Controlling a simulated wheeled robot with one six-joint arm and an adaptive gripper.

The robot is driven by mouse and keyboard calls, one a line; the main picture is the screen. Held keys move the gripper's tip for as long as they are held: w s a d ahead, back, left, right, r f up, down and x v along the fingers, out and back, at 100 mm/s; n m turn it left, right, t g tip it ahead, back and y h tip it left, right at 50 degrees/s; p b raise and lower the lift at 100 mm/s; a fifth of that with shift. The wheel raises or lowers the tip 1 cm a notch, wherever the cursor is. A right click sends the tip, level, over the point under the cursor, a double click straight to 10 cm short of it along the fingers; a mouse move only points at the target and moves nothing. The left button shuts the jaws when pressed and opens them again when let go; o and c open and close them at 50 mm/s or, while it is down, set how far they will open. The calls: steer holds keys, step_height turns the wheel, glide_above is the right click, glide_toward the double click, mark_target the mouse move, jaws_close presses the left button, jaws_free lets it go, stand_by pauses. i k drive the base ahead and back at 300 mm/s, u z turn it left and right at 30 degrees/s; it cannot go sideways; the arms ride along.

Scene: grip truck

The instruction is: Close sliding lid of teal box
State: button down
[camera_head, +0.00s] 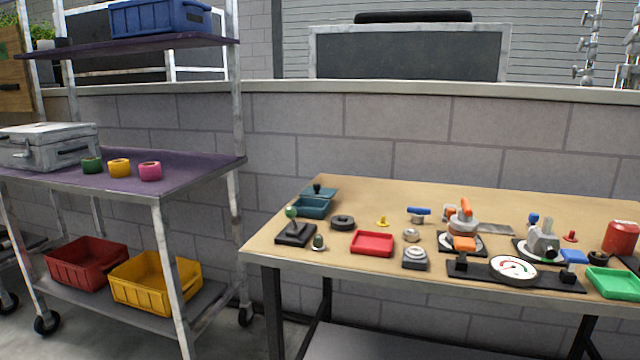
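The teal box (311,208) stands at the back left of the wooden workbench in the head view. Its teal lid (322,192) sits toward the back of the box, with a black knob on top. The front part of the box looks uncovered, with its inside showing. A green ball on a black joystick base stands just in front and partly overlaps the box's left side. My gripper is not in view.
The joystick (296,234), a black ring (342,222) and a red tray (372,243) lie near the box on the workbench (330,250). Valves and a gauge (512,268) fill the right side. A shelf cart (200,170) stands left, with floor between.

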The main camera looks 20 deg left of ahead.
mark_target(315, 191)
steer(key=k, duration=1.2)
steer(key=u, duration=0.6)
steer(key=i, duration=0.5)
steer(key=u, duration=0.7)
steer(key=i, duration=0.7)
steer(key=z, duration=0.3)
